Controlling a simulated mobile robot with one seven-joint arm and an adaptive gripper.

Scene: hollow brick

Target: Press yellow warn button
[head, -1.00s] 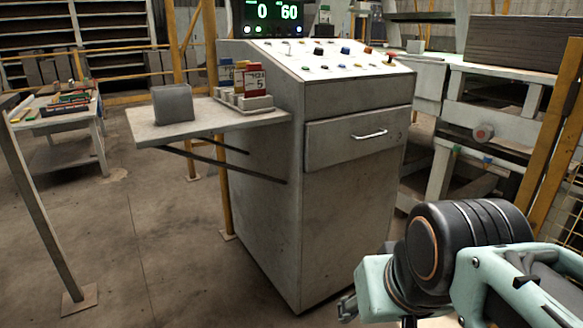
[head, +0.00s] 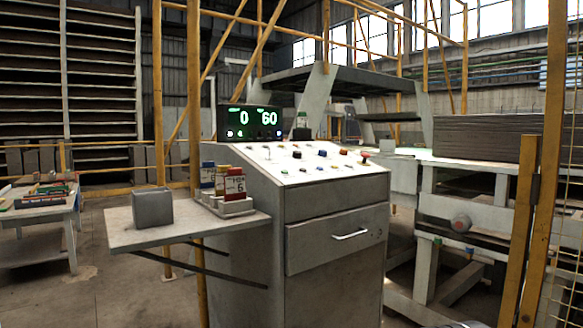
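The sloped control panel (head: 318,170) tops a grey metal console (head: 335,215) in the middle of the head view. It carries several small buttons, among them a blue button (head: 322,153), a dark button (head: 296,154) and an orange-red button (head: 343,151). A red mushroom-shaped knob (head: 365,157) stands at the panel's right end. The buttons are too small here to tell which one is the yellow warn button.
A side shelf (head: 135,234) juts left from the console, bearing a grey block (head: 152,208) and a tray of small containers (head: 232,206). A lit display (head: 250,122) stands behind the panel. Yellow posts (head: 532,200) and a machine frame (head: 465,205) stand at right.

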